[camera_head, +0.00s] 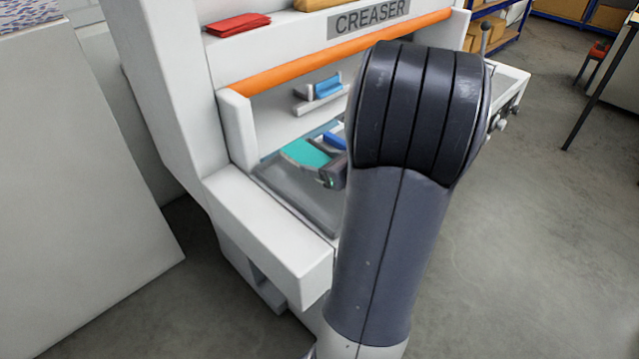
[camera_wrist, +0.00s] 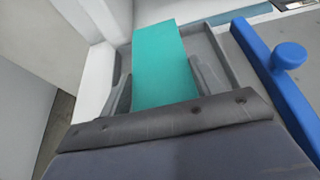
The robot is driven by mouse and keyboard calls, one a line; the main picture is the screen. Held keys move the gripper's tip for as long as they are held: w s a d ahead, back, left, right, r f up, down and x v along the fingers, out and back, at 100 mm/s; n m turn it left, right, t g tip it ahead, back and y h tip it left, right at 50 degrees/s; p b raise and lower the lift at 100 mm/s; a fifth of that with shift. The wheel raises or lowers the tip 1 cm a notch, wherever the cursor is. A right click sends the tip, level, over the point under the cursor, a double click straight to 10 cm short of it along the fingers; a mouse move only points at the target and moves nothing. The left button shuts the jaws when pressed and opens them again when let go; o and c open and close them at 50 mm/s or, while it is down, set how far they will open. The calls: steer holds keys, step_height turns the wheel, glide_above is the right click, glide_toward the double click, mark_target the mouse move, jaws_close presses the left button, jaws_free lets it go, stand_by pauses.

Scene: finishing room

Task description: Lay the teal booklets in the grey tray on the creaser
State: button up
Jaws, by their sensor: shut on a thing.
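A teal booklet (camera_head: 303,153) is in my gripper inside the opening of the creaser (camera_head: 270,222). In the wrist view the teal booklet (camera_wrist: 160,62) extends forward from between the two fingers of my gripper (camera_wrist: 158,88). My gripper is shut on it. The grey tray (camera_head: 300,190) lies under and around the booklet; its raised rim also shows in the wrist view (camera_wrist: 213,50). I cannot tell whether the booklet touches the tray floor. My arm hides the right part of the tray in the head view.
A blue bar with a round knob (camera_wrist: 288,57) runs along the right of the tray. An orange bar (camera_head: 330,55) crosses above the opening. A red item (camera_head: 238,24) lies on the top ledge. A blue piece on a small holder (camera_head: 327,88) is at the back wall.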

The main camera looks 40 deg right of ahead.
steer(key=shift+f+b, duration=0.3)
steer(key=shift+f, duration=2.15)
steer(key=shift+f+b, duration=0.3)
steer(key=o, duration=1.1)
steer(key=shift+r, duration=0.1)
steer(key=shift+r, duration=0.15)
steer(key=shift+s+r+p, duration=0.15)
steer(key=shift+p, duration=0.2)
steer(key=v, duration=1.1)
steer(key=shift+s, duration=0.4)
